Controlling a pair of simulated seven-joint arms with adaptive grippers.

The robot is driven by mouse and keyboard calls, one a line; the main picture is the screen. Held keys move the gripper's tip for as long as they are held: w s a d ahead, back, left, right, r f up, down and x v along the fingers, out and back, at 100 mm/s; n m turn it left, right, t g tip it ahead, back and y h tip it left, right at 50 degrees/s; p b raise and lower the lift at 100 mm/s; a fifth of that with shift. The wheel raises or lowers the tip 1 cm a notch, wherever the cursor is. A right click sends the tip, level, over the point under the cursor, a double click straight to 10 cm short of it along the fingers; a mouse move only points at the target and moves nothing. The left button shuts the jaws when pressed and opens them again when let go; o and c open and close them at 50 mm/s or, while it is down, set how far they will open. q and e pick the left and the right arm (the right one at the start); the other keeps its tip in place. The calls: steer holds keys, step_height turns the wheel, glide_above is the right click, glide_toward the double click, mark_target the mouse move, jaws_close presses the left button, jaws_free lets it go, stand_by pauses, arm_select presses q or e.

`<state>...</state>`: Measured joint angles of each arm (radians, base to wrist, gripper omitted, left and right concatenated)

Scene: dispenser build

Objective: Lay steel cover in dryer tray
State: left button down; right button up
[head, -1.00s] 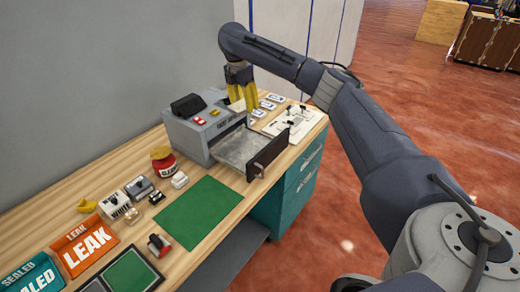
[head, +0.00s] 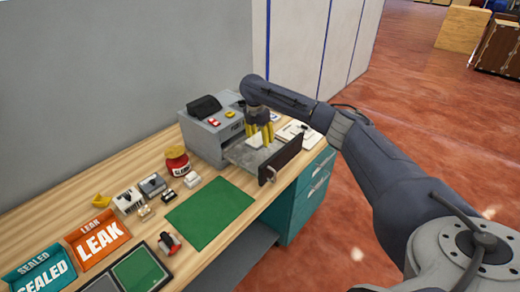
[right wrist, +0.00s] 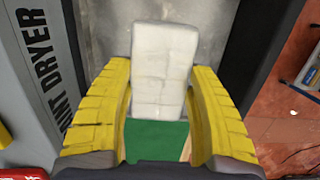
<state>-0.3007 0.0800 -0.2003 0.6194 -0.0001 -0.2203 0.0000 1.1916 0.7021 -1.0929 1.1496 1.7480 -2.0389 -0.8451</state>
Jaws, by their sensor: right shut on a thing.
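The grey dryer (head: 207,135) stands at the back of the bench, and its metal tray (head: 238,154) is pulled out, with a dark front panel (head: 281,158). My right gripper (head: 260,136), with yellow fingers, is over the tray. The tray floor (right wrist: 112,28) shows behind the cover there. Whether the cover touches the tray I cannot tell. My left gripper is not in view.
A green mat (head: 210,213) lies in front of the dryer. A red-and-yellow jar (head: 177,162) and several small parts stand left of it. Orange LEAK (head: 98,238) and teal SEALED (head: 40,275) bins are at the lower left. A white board (head: 297,132) lies right of the dryer.

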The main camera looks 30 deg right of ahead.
mark_target(260, 152)
steer(key=shift+f, duration=2.85)
steer(key=shift+f, duration=0.15)
steer(key=o, duration=1.2)
steer(key=r, duration=0.4)
steer(key=a+r, duration=0.1)
steer(key=r, duration=0.7)
steer(key=shift+s+a+r, duration=0.1)
steer(key=shift+s+a, duration=0.15)
steer(key=shift+a, duration=0.1)
